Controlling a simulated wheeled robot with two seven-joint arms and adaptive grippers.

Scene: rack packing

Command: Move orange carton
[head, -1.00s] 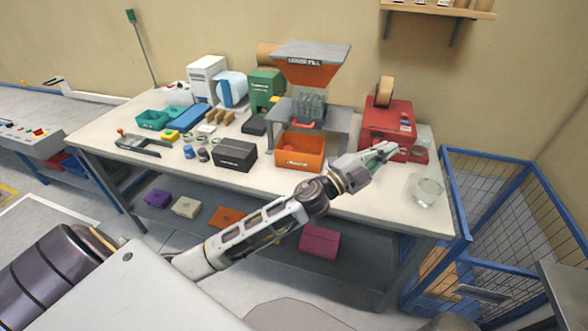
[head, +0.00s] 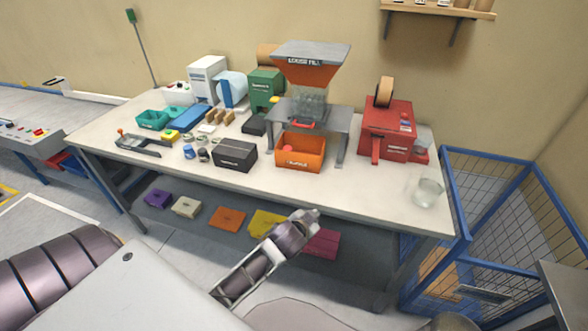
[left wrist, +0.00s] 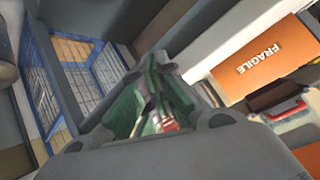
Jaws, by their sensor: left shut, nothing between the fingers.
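An open orange carton (head: 300,152) with white lettering stands on the workbench under the loose-fill hopper, with a red round item inside. In the left wrist view, an orange face lettered FRAGILE (left wrist: 265,62) shows at the upper right and looks like this carton's front. My left gripper (head: 314,214) is shut and empty, just in front of the bench's front edge, below and apart from the carton. Its fingers fill the middle of the left wrist view (left wrist: 155,105). My right gripper is not in view.
The loose-fill machine (head: 312,65) stands over the carton, with a dark box (head: 235,155) to its left. A red tape machine (head: 388,130) and a glass jar (head: 428,192) are to the right. An orange box (head: 228,218) and other coloured boxes lie on the lower shelf. A blue cage (head: 500,200) stands right.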

